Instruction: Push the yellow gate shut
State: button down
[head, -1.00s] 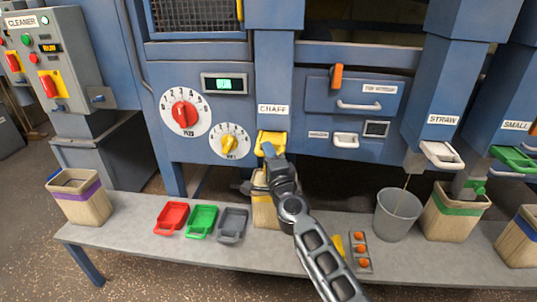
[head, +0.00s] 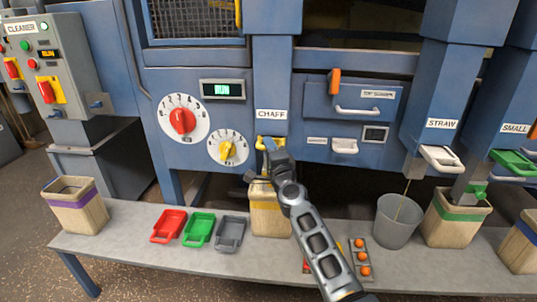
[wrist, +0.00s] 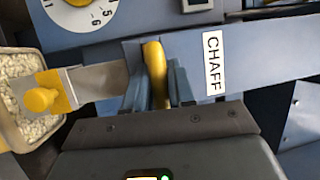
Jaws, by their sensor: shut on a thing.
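The yellow gate (head: 262,139) is at the lower end of the blue chute labelled CHAFF in the head view. Its yellow handle (wrist: 155,72) shows between the fingers in the wrist view. My gripper (head: 268,146) is shut on that handle, just below the CHAFF label. My fingers and wrist hide most of the gate in the head view, so I cannot tell whether it is fully shut. A wooden bucket with a yellow band (head: 269,212) stands below. Pale bits lie in a bucket (wrist: 14,66) at the wrist view's left.
Red (head: 168,226), green (head: 199,230) and grey (head: 230,234) trays lie on the grey bench (head: 130,255). A grey bucket (head: 397,222) stands under the STRAW spout, with a thin stream above it. A purple-banded bucket (head: 77,208) stands at the left.

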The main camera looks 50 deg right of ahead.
jog(key=shift+d, duration=0.1)
jog(key=c, duration=1.1)
grip_release()
jog(key=shift+o, duration=0.2)
jog(key=shift+s+f, duration=0.15)
jog(key=shift+s, duration=0.1)
jog(key=r+p+v, duration=0.1)
jog(key=v, duration=0.6)
jog(key=shift+a+f, duration=0.3)
jog(key=shift+f, duration=0.05)
jog(key=shift+s, duration=0.1)
